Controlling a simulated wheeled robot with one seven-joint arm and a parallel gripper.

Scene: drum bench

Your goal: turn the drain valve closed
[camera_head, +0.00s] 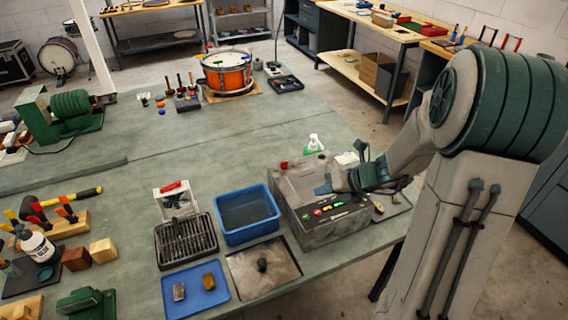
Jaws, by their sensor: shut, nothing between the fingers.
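A grey metal tank unit (318,240) stands near the right front edge of the bench, with several coloured buttons on its sloping panel. A small red part (284,165) shows at its back left top corner, and a small brass-coloured piece (379,208) sits beside its right side. I cannot tell which of these, if either, is the drain valve. My gripper (323,190) reaches in from the right over the unit's top, above the button panel. It is shut and empty. My wrist hides part of the unit's right side and top; contact cannot be told.
A blue bin (247,232) stands just left of the unit, with a black rack (185,259) beyond it. A blue tray (195,306) and a metal plate (278,283) lie in front. A spray bottle (314,143) stands behind. The bench middle is clear.

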